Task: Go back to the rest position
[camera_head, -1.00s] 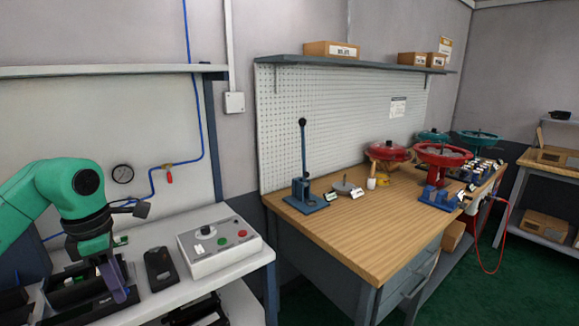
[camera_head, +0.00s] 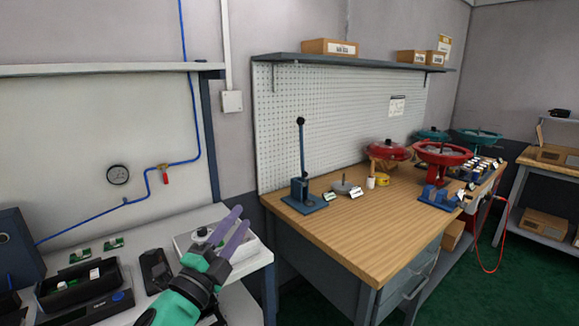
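My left gripper (camera_head: 241,217) is in the lower middle of the head view, in front of the control box (camera_head: 184,243) on the white bench. Its two purple fingers point up and to the right, with a narrow gap between them and nothing held. The green and black wrist hides much of the control box, including its buttons. My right gripper is not in view.
On the white bench (camera_head: 150,226) are a black tray (camera_head: 113,302) with small parts, a black device (camera_head: 154,269) and two green boards (camera_head: 113,243). A gauge (camera_head: 118,174) and blue hose are on the wall behind. The wooden workbench (camera_head: 365,240) at right holds a lever press (camera_head: 303,190) and red valve actuators (camera_head: 440,152).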

